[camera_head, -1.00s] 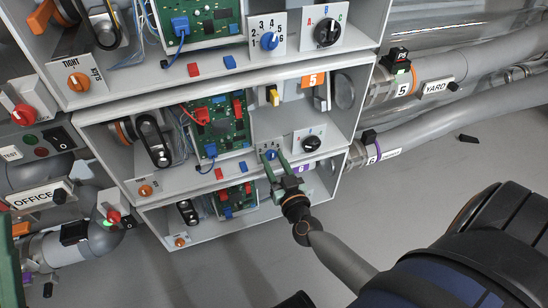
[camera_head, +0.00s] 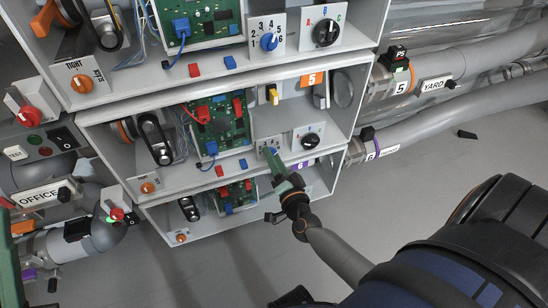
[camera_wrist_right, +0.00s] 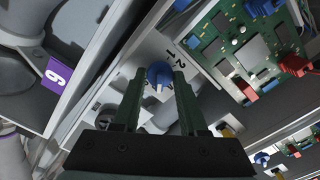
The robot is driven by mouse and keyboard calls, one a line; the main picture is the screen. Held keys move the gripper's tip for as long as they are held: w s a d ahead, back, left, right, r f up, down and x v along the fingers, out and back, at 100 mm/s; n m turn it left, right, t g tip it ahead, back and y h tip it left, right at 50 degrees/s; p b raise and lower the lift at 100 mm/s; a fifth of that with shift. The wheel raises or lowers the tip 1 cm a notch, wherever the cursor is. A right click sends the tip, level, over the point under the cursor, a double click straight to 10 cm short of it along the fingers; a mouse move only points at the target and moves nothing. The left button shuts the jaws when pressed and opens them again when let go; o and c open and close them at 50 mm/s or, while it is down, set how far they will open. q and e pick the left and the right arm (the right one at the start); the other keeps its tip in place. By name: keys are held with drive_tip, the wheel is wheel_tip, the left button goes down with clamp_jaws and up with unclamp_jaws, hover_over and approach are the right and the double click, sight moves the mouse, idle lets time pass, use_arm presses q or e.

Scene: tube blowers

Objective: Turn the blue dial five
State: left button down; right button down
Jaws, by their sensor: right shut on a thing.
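The middle box's blue dial sits on a white numbered plate (camera_head: 268,144); in the head view the fingers hide the dial. In the right wrist view the blue dial (camera_wrist_right: 160,76) is between the two green fingers, its pale pointer edge facing me, with 1 and 2 readable on the plate. My right gripper (camera_head: 271,153) is shut on this dial from the front. A green piece at the left edge (camera_head: 8,265) may be part of my left gripper; its fingertips do not show.
An orange 5 tag (camera_head: 313,78) hangs above the plate, and a black dial (camera_head: 311,140) is beside it on the right. The upper box has another blue dial (camera_head: 269,41). A purple 6 tag (camera_wrist_right: 57,72) is close by. Free floor lies below the boxes.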

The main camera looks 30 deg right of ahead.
drive_tip(key=shift+w+m, duration=0.1)
drive_tip(key=shift+m, duration=0.6)
drive_tip(key=shift+c, duration=2.2)
unclamp_jaws()
